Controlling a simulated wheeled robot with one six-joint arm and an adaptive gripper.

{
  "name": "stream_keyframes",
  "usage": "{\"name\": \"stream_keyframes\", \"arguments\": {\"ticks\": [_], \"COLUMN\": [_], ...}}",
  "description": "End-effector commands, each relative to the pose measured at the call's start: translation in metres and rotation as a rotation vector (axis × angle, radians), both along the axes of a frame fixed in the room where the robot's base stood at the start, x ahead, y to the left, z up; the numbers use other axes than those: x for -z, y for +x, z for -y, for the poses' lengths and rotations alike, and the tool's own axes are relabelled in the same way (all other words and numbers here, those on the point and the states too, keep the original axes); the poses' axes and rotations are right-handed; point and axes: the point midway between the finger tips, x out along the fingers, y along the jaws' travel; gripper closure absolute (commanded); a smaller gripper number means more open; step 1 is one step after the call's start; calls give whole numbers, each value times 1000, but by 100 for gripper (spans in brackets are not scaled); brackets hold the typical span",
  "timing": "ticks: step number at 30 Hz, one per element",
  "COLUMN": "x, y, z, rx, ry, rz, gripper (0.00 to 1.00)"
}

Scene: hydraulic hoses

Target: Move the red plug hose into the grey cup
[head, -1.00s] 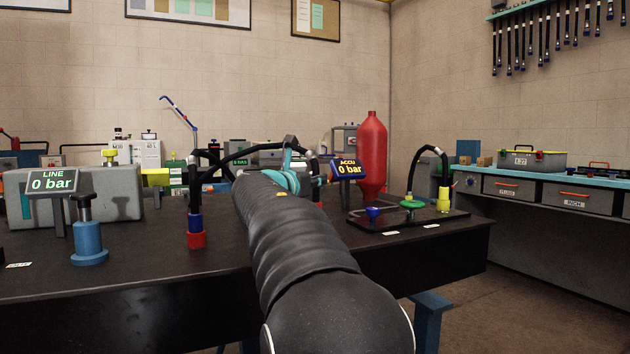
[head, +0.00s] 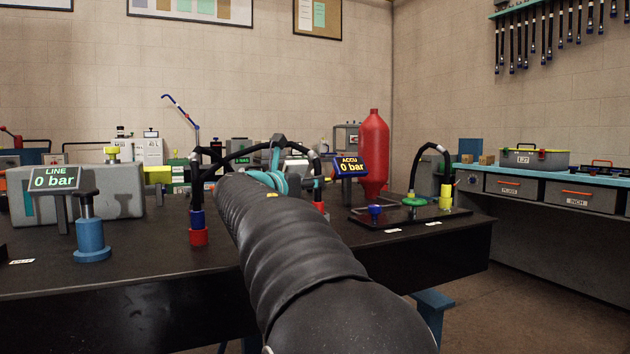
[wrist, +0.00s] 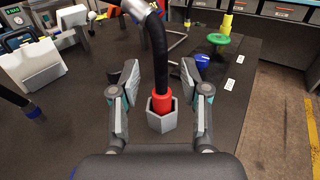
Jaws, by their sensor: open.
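The red plug (wrist: 162,103) is at the lower end of a black hose (wrist: 157,55) in the wrist view. Its tip is inside the mouth of the grey six-sided cup (wrist: 160,123), and it looks upright. My gripper (wrist: 161,77) is open, with one finger on each side of the hose just above the plug; gaps show on both sides. In the head view, my arm hides most of the cup; part of the red plug (head: 321,208) shows just right of my arm, below the arched hose (head: 316,163).
A blue hose plug (head: 197,218) stands in a red cup (head: 198,237) left of my arm. A red bottle (head: 373,150) and a dark plate with a blue piece (head: 375,212), green piece (head: 414,200) and yellow plug (head: 446,197) are at right. A blue post (head: 91,238) stands at left.

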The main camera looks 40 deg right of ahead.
Motion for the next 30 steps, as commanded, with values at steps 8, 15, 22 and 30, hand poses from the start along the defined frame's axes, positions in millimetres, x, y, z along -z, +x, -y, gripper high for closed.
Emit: {"name": "stream_keyframes", "arguments": {"ticks": [8,15,22,30], "x": [0,0,0,0], "y": [-18,-25,-26,-26], "z": [-49,-67,-69,-68], "rx": [-3,-2,0,0], "ry": [0,0,0,0], "rz": [1,1,1,1], "gripper": [54,54,54,54]}}
